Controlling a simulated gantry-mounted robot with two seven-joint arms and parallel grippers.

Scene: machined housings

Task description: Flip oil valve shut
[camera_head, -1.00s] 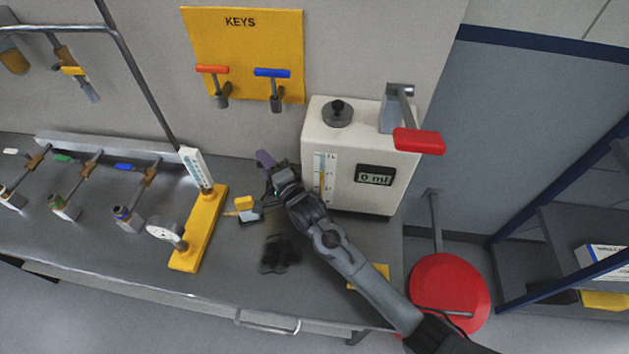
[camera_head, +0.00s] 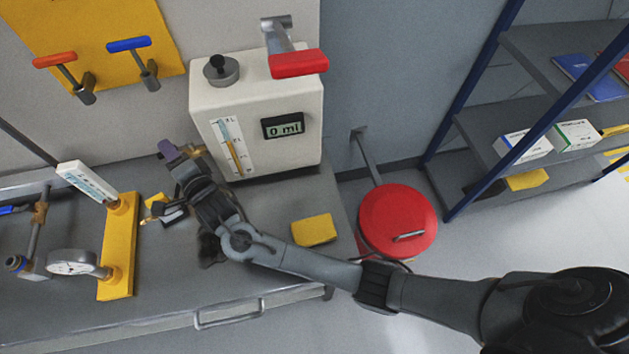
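A purple lever (camera_head: 168,149) with a tan-brown fitting (camera_head: 193,151) shows at the left side of the white dispenser box (camera_head: 260,115); it looks like the oil valve. My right gripper (camera_head: 181,166) is right at the lever and hides its lower part. I cannot tell whether the fingers touch or enclose it. The box has an amber level gauge (camera_head: 232,150) and a display (camera_head: 283,125) reading 0 ml. My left gripper is not in view.
A yellow-based gauge stand (camera_head: 121,255) and a small yellow-topped part (camera_head: 154,207) are left of my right arm. A yellow sponge-like block (camera_head: 314,230) lies on the bench. A red-lidded bin (camera_head: 398,218) is beyond the bench's right end, near shelves (camera_head: 485,130).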

